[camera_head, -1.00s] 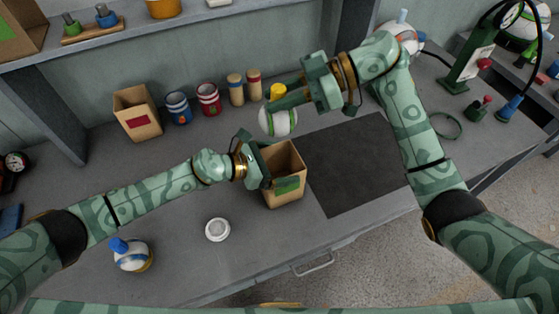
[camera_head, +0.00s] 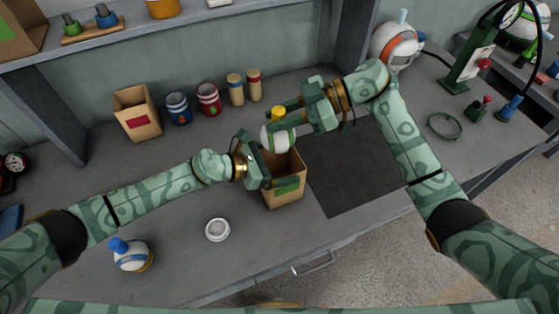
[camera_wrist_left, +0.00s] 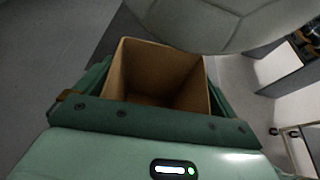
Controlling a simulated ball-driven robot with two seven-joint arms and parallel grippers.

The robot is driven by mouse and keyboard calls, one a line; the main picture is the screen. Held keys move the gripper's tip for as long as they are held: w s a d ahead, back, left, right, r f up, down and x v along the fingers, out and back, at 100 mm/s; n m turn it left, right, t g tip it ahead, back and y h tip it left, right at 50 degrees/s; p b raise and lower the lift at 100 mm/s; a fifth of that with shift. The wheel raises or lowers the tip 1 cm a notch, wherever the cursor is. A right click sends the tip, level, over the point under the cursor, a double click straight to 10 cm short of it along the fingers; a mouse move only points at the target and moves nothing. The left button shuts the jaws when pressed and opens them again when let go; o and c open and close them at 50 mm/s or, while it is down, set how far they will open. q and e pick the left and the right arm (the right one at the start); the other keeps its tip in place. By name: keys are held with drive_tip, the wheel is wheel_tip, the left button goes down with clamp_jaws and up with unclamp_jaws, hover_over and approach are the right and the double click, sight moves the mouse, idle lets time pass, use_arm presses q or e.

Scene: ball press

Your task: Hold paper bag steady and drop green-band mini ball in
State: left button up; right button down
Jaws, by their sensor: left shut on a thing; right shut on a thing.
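The brown paper bag (camera_head: 285,194) with a green label stands upright and open on the bench. My left gripper (camera_head: 262,168) is shut on the bag from its left side. In the left wrist view the bag's inside (camera_wrist_left: 160,75) looks empty where it shows. The white mini ball (camera_head: 277,138) with a green band and a yellow top is over the bag's mouth. It also looms pale at the top of the left wrist view (camera_wrist_left: 205,22). My right gripper (camera_head: 283,116) is shut on the ball.
A second bag (camera_head: 138,116) with a red label and several cans and pegs (camera_head: 209,99) stand along the back. A blue-topped ball (camera_head: 131,255) and a white ring (camera_head: 217,230) lie at the front left. A dark mat (camera_head: 350,170) lies right of the bag.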

sight(281, 134)
drive_tip(key=shift+f, duration=2.4)
drive_tip(key=c, duration=1.1)
unclamp_jaws()
drive_tip(key=v, duration=1.2)
drive_tip(key=shift+f, duration=0.1)
use_arm(q)
drive_tip(key=o, duration=0.6)
